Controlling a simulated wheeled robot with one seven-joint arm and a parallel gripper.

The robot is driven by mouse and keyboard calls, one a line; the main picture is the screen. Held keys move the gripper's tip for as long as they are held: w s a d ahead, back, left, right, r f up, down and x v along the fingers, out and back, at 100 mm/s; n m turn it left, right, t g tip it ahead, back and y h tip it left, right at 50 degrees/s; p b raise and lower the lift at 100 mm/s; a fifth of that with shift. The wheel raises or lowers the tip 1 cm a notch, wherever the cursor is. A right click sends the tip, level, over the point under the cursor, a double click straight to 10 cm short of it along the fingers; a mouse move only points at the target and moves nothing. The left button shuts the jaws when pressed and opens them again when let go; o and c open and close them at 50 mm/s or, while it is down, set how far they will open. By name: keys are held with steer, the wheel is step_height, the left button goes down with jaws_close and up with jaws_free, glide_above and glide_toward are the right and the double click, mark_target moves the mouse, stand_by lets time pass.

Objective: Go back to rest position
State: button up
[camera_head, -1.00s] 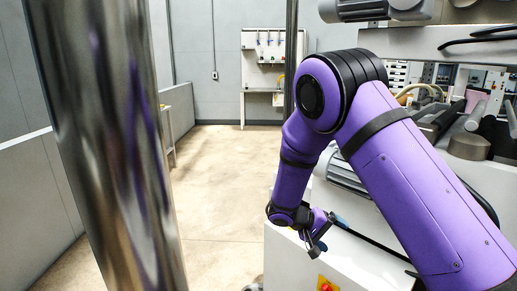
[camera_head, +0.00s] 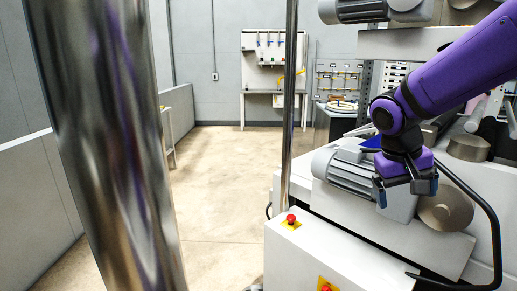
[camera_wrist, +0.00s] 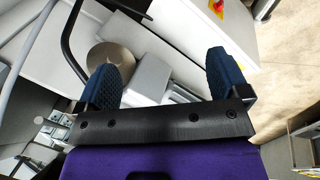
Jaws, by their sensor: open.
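My gripper (camera_head: 408,192) hangs at the right of the head view, in front of the roller sheeter (camera_head: 340,252). Its two blue-tipped fingers are apart with nothing between them. The purple arm reaches in from the upper right. In the wrist view my gripper (camera_wrist: 165,80) also shows two blue pads spread wide and empty. Beyond them are the machine's white housing (camera_wrist: 140,45) and a round metal disc (camera_wrist: 110,62).
A red button on a yellow plate (camera_head: 291,221) sits on the white housing, near a grey motor (camera_head: 350,172). A black curved bar (camera_head: 488,215) stands right of my gripper. A workbench (camera_head: 263,92) stands at the back wall. The floor (camera_head: 225,185) in the middle is clear.

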steer(key=s+r+t+y, duration=0.1)
steer(key=s+r+t, duration=0.1)
steer(key=s, duration=0.6)
steer(key=s+r+t+y, duration=0.2)
steer(key=s+r, duration=0.3)
steer(key=s, duration=0.3)
steer(key=shift+s+d+n+t+y, duration=0.25)
steer(key=shift+s+n+t+y, duration=0.05)
steer(key=shift+s+n+t, duration=0.1)
